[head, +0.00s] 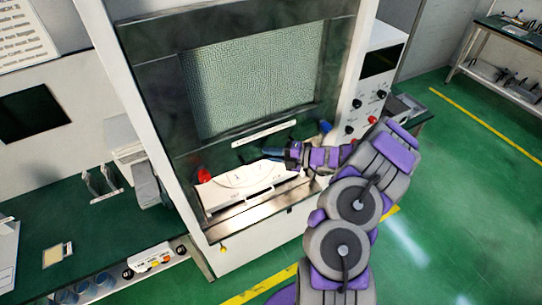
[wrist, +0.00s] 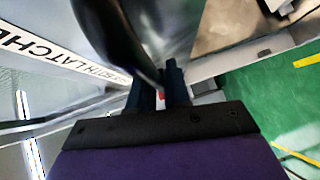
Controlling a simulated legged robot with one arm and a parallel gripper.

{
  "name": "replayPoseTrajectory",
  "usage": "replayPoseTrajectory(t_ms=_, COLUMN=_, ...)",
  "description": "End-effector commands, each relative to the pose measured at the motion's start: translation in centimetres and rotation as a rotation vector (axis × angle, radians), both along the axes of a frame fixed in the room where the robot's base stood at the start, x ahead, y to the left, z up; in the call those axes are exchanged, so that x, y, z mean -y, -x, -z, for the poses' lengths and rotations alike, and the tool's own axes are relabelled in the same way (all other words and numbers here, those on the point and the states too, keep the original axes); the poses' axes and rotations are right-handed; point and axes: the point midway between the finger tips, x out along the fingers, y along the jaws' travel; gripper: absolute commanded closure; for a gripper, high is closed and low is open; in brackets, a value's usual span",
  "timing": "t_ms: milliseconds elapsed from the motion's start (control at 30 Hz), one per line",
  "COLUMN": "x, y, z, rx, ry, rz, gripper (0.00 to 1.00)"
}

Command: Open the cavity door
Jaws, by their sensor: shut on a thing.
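The cavity door (head: 250,80) is the framed mesh window panel on the front of the tall white cabinet. A white label strip (head: 264,134) runs along its lower frame; in the wrist view the label (wrist: 60,55) is partly readable, with "LATCHE" showing. My gripper (head: 272,153) is in front of the lower door frame, just below the label. In the wrist view my gripper (wrist: 160,85) is shut on a dark curved bar (wrist: 125,35), which looks like the door handle. The fingers hide where they grip it. A red knob (head: 204,174) and a blue knob (head: 325,126) flank the lower frame.
A white dial-marked piece (head: 235,188) sits below the door at the cabinet's front ledge. A control panel with knobs (head: 365,110) is on the right. A green bench (head: 75,225) stands at left. Open green floor (head: 460,190) lies to the right.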

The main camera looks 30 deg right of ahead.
Motion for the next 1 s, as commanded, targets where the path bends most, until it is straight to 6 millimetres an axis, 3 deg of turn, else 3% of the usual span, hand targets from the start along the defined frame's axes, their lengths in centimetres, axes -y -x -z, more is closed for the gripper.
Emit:
replayPoseTrajectory(t_ms=133, x=0.08, y=-0.02, z=-1.08, rx=0.001, ry=0.0, rz=0.002, gripper=1.0)
replayPoseTrajectory(t_ms=567, x=0.12, y=-0.03, z=-1.2, rx=0.0, ry=-0.001, rz=0.002, gripper=1.0)
replayPoseTrajectory(t_ms=600, x=0.12, y=-0.03, z=-1.19, rx=0.0, ry=-0.001, rz=0.002, gripper=0.8)
replayPoseTrajectory(t_ms=767, x=0.09, y=-0.03, z=-1.19, rx=0.0, ry=-0.001, rz=0.002, gripper=0.65)
replayPoseTrajectory(t_ms=1000, x=0.01, y=-0.01, z=-1.19, rx=0.0, ry=0.0, rz=0.001, gripper=0.64)
